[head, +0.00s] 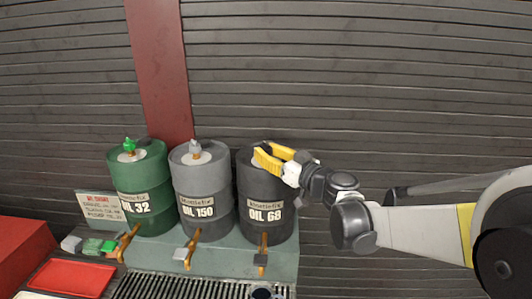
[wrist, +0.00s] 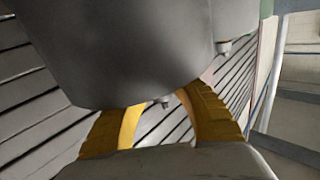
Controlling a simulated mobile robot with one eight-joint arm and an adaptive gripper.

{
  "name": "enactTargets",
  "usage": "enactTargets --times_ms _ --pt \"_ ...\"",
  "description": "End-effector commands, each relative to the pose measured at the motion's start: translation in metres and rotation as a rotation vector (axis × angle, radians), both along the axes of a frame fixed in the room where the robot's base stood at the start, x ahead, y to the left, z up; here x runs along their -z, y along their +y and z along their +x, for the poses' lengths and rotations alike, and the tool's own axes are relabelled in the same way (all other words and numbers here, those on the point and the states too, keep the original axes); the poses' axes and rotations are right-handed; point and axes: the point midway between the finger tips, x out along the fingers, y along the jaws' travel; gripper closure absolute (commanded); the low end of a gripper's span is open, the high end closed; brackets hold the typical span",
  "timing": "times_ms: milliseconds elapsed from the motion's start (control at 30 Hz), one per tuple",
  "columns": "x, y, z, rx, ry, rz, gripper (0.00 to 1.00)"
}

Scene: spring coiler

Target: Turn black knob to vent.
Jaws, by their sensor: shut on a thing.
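The black drum (head: 264,190) labelled OIL 68 stands at the right end of a row of drums. My gripper (head: 264,152) reaches in from the right in the head view, its yellow fingers over the top of this drum. The fingers are shut on the black knob there, which they hide; its angle cannot be read. In the wrist view my gripper (wrist: 160,120) shows its two yellow fingers apart, with a large dark grey body covering the upper middle. No vent mark can be made out.
A grey drum (head: 204,205) labelled OIL 150 with a grey knob (head: 195,146) stands left of the black drum. Beyond it is a green drum (head: 143,190) with a green knob (head: 129,146).

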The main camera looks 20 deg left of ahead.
Motion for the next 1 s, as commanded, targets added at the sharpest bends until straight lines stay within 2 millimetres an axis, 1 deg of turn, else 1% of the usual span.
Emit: enactTargets --times_ms 33,300,1000 --pt "0.0001 0.0013 -0.0024 0.039 0.000 0.000 1.00" --pt "0.0003 0.0021 -0.0028 0.290 0.000 0.000 1.00" --pt "0.0004 0.0031 -0.0010 0.954 0.000 0.000 1.00"
